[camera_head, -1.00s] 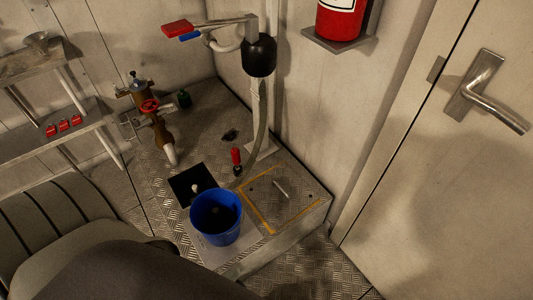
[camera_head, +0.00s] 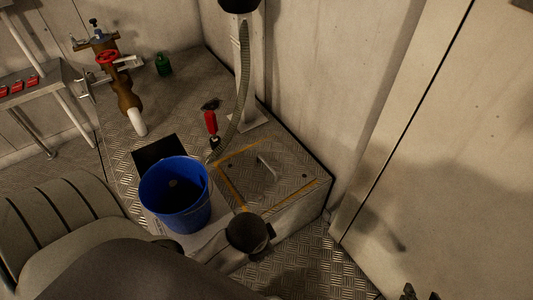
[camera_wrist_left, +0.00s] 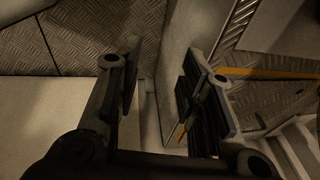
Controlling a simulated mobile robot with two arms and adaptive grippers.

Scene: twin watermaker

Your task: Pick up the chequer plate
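The chequer plate (camera_head: 290,183) is a square metal panel with a raised diamond pattern, a yellow outline and a pale bar handle (camera_head: 268,164). It lies flat in the raised floor box, right of the blue bucket. A rounded dark joint of my arm shows just in front of its near edge. In the left wrist view my left gripper (camera_wrist_left: 168,88) is open and empty, with a yellow line and chequered metal to its right. I cannot make out its fingers in the head view. Only dark tips of my right gripper (camera_head: 420,294) show at the bottom right edge.
The blue bucket (camera_head: 175,200) stands beside a dark square opening (camera_head: 160,150). A red-handled item (camera_head: 211,123) and a hose (camera_head: 243,85) are behind the plate. A brown valve pipe (camera_head: 124,95) and green bottle (camera_head: 163,65) stand farther back. A wall and door close off the right.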

